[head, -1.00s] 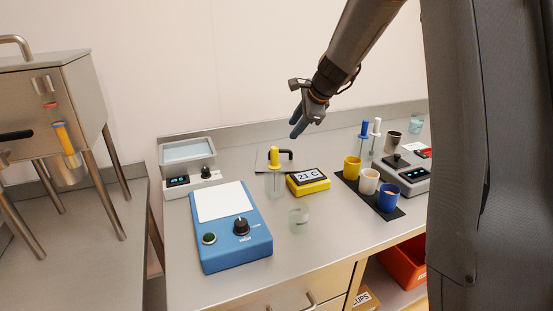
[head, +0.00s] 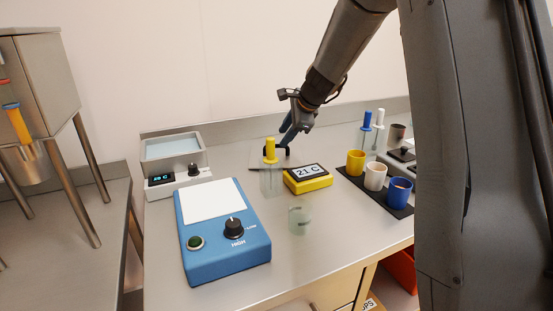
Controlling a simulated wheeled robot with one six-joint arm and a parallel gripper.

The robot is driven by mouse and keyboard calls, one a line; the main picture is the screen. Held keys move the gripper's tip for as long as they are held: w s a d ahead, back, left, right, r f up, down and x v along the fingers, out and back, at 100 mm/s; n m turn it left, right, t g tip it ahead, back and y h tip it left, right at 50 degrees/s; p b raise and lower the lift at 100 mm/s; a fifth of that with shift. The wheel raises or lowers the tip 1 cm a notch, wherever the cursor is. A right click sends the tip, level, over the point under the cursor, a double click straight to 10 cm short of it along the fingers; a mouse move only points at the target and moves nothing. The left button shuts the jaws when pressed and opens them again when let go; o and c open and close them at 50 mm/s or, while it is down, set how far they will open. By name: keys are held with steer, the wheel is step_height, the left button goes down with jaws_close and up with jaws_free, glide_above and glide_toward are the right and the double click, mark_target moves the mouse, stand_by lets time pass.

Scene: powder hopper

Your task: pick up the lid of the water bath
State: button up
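The water bath (head: 152,192) is a pale grey box at the back left of the bench, uncovered, with pale blue water showing and a small display and knob on its front. Its lid (head: 257,160) is a flat grey plate with a black handle, lying on the bench to the right of the bath. A yellow-topped glass vessel partly hides the lid. My gripper (head: 287,137) is right at the lid's handle, fingers pointing down. I cannot tell whether the fingers are around the handle or only beside it, or how far apart they are.
A yellow-topped glass vessel (head: 270,178) and a yellow thermometer (head: 308,179) stand close in front of the lid. A blue stirrer with a white plate (head: 227,255) is at front left. A small glass (head: 299,220) and a black mat with cups (head: 398,211) are further right.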

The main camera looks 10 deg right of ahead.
mark_target(277, 145)
steer(key=shift+p+x, duration=0.65)
steer(key=shift+x, duration=2.55)
steer(key=shift+r, duration=0.1)
jaws_close()
